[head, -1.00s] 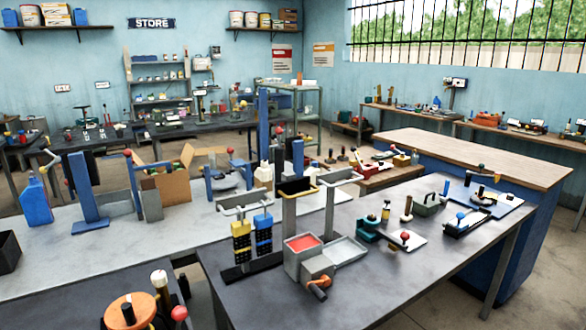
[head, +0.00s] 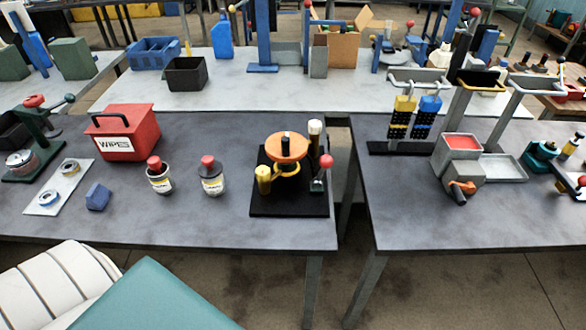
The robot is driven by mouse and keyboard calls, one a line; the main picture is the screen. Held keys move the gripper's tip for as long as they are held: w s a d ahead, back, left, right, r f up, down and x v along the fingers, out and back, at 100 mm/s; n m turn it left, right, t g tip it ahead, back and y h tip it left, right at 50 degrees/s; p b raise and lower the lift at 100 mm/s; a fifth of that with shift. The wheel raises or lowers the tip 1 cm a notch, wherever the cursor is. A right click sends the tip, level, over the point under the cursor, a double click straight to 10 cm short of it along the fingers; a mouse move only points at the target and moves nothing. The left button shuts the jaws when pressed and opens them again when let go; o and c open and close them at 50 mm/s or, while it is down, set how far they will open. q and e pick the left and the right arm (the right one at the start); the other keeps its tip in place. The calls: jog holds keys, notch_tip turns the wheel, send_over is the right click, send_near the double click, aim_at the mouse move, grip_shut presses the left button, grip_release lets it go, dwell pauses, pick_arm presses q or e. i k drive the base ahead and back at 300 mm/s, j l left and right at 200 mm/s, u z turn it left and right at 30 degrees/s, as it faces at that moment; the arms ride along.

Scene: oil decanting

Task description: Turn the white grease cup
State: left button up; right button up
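A black stand (head: 270,207) sits near the right end of the left dark table. It carries an orange round wheel (head: 280,148) with a dark knob on top. Behind the wheel, to its right, stands a dark post with a white cylindrical top (head: 315,127), which looks like the white grease cup; its lower part is partly hidden. A yellow cup (head: 263,176) stands at the stand's front left. A red-knobbed lever (head: 326,161) stands at its right. Neither of my grippers shows in the head view.
Two red-capped bottles (head: 159,176) (head: 212,178) stand left of the stand, with a red wipes box (head: 130,132) beyond. A gap separates this table from the right table (head: 420,225). The tabletop in front of the bottles is clear.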

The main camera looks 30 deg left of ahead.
aim_at(314, 126)
jog(key=i+u, duration=0.1)
jog(key=u, duration=0.25)
jog(key=i+l+u, duration=0.1)
jog(key=u, duration=0.25)
jog(key=i+l+u, duration=0.1)
jog(key=u, duration=0.25)
